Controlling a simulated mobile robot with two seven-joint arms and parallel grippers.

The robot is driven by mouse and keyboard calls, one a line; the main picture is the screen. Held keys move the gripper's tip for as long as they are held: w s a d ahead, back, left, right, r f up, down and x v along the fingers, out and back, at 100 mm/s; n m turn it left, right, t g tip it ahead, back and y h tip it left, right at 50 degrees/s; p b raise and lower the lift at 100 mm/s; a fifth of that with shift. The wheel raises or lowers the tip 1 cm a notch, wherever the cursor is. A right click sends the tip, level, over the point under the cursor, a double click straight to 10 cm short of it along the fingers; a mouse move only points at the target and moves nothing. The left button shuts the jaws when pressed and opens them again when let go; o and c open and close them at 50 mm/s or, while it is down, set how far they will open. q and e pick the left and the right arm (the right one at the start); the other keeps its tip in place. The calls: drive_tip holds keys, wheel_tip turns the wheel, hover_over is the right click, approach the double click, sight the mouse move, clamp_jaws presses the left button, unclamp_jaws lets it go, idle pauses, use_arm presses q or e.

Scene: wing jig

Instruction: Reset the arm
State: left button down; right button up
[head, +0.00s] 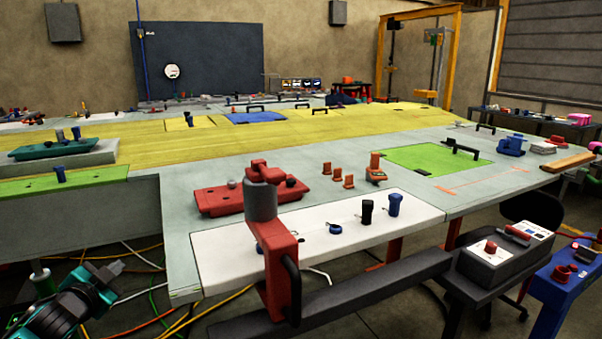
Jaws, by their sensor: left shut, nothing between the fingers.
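My left gripper (112,270) is at the lower left, at the end of my teal and black arm. It is shut and empty, in front of the grey table's edge and above the floor cables. It touches nothing that I can see. My right gripper is not in view.
A red bracket with a grey cylinder (261,202) stands at the front edge of the white board (222,260). A dark beam (345,300) runs right from it to a dark box. A red block (224,201) lies on the table. Cables (160,317) cross the floor near my arm.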

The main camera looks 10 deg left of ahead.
use_arm(q)
drive_tip(key=s+d+f+n+g+h, duration=0.1)
drive_tip(key=s+d+f+h, duration=0.1)
drive_tip(key=s+d+f, duration=0.55)
drive_tip(key=s+d+f+g+h, duration=0.2)
drive_tip(key=s+d+f, duration=0.2)
drive_tip(key=d+f, duration=0.55)
drive_tip(key=s+d+f+n+g+h, duration=0.1)
drive_tip(key=s+d+f+n, duration=0.2)
drive_tip(key=s+d, duration=0.9)
drive_tip(key=shift+s+d, duration=0.4)
drive_tip(key=shift+d, duration=0.25)
